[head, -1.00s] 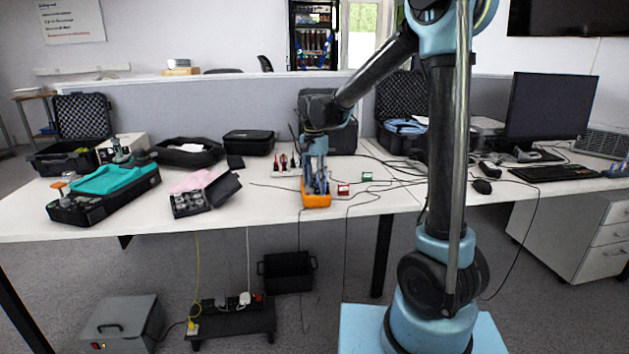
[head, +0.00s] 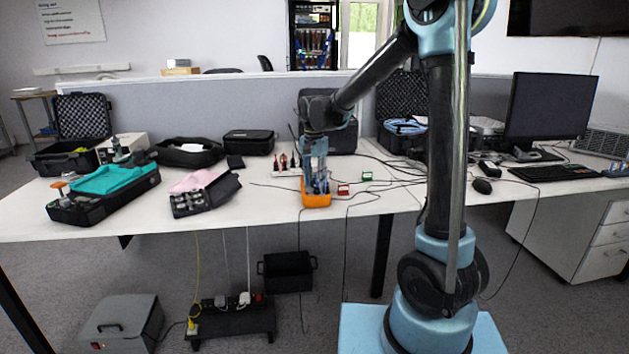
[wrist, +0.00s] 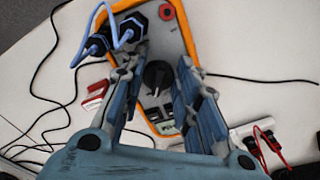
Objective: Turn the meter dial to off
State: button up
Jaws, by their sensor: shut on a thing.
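The meter (head: 317,201) is a grey instrument with an orange rim, lying face up on the table under my gripper. In the wrist view its grey face (wrist: 177,45) shows a black round dial (wrist: 156,76) near the middle. My gripper (wrist: 160,72) points down over the meter, with one blue finger on each side of the dial, shut on it. It also shows in the head view (head: 316,185). The fingers partly hide the meter's face, and the dial's setting cannot be read. Blue leads (wrist: 117,32) plug into black sockets on the meter.
Red (head: 343,189) and green (head: 367,176) small blocks lie right of the meter, with black cables across the table. A white power strip (wrist: 246,132) with red leads is close by. An open black case (head: 205,192) stands to the left.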

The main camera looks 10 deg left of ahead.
jog(key=n, duration=0.6)
jog(key=shift+d+n, duration=0.25)
jog(key=shift+n, duration=0.05)
dwell(0.3)
jog(key=o, duration=0.7)
notch_tip(320, 180, up, 12)
dwell(0.5)
